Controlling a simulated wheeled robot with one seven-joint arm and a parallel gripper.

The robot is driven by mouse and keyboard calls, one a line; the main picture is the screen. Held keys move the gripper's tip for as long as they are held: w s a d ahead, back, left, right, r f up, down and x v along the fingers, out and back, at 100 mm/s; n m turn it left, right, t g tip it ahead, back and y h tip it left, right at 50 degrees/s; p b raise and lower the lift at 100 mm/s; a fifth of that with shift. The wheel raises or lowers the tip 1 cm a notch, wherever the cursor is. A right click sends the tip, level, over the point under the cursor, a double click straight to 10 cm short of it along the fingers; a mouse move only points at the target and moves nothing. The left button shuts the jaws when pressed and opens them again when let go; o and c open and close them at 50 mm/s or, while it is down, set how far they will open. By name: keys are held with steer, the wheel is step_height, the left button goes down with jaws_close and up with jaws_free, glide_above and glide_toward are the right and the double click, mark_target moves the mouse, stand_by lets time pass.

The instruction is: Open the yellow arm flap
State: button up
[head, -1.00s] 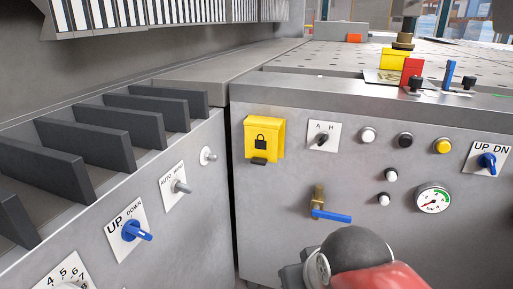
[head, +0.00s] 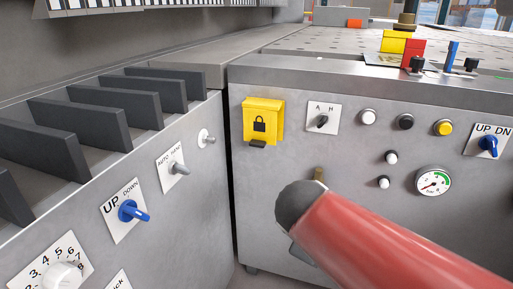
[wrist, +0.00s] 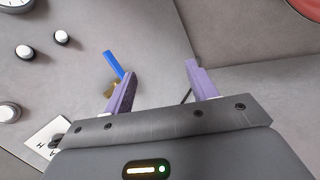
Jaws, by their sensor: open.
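The yellow arm flap (head: 263,121) is on the upper left of the grey front panel in the head view. It bears a black padlock mark, has a dark tab at its lower edge and hangs down closed. It does not show in the wrist view. My gripper (wrist: 160,68) shows in the wrist view with two purple fingers apart and nothing between them. In the head view my red arm covers the panel below and right of the flap, and my gripper cannot be made out there.
A blue-handled brass valve (wrist: 113,66) lies beside the left finger in the wrist view. Right of the flap are an A/H switch (head: 322,119), several buttons and a gauge (head: 433,182). A left panel with UP/DOWN knob (head: 130,211) and dark fins (head: 88,127) adjoins.

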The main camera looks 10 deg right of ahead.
steer(key=shift+o, duration=0.2)
steer(key=w+r+n+t+h+b, duration=0.1)
steer(key=w+n+t+h, duration=0.1)
steer(key=w+n, duration=0.4)
steer(key=shift+w+d+n+h, duration=0.15)
steer(key=shift+w+n+h, duration=0.25)
steer(key=shift+w+h, duration=0.25)
steer(key=n+t+b, duration=0.2)
steer(key=n+t, duration=0.7)
steer(key=n, duration=0.6)
glide_toward(256, 144)
steer(key=w, duration=0.2)
steer(key=shift+h, duration=0.35)
steer(key=x, duration=0.7)
steer(key=shift+w+d+f, duration=0.15)
steer(key=shift+d+f, duration=0.05)
steer(key=shift+d, duration=0.25)
